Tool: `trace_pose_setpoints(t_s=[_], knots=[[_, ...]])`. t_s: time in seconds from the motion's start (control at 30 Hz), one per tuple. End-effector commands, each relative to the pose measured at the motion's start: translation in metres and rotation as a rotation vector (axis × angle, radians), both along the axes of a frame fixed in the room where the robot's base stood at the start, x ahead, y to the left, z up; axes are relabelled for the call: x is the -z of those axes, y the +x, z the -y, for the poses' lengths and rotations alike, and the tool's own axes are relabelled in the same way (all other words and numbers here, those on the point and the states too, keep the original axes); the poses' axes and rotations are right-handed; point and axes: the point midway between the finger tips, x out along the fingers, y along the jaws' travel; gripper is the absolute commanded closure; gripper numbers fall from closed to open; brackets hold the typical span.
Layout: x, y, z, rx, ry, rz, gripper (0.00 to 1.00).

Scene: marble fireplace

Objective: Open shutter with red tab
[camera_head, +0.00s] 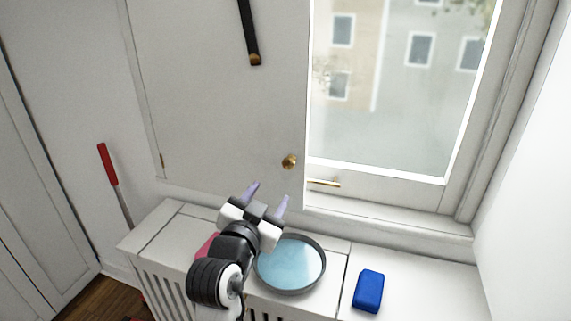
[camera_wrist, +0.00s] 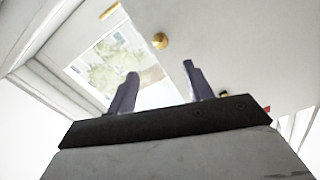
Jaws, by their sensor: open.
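A white shutter panel (camera_head: 215,90) covers the left part of the window and stands closed or nearly so. It has a round brass knob (camera_head: 289,161) near its lower right edge; the knob also shows in the wrist view (camera_wrist: 160,40). My gripper (camera_head: 267,195) is open and empty, below and slightly left of the knob, apart from it. In the wrist view its two purple fingers (camera_wrist: 160,72) point up toward the panel, with the knob beyond the gap. I see no clear red tab on the shutter; a small red bit (camera_wrist: 268,108) shows at the right of the wrist view.
A white slatted radiator cover (camera_head: 410,280) runs below the window. On it are a round blue dish (camera_head: 291,264), a blue block (camera_head: 368,291) and a pink item (camera_head: 206,247). A brass latch (camera_head: 324,182) sits on the sill frame. A red-handled tool (camera_head: 108,165) leans at left.

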Motion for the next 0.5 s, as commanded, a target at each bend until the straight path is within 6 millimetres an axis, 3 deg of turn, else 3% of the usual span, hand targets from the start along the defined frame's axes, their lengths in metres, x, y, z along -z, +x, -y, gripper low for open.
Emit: trace_pose_setpoints(t_s=[0.5], knots=[[-0.003,0.097,0.031,-0.004,0.001,0.001,0.49]])
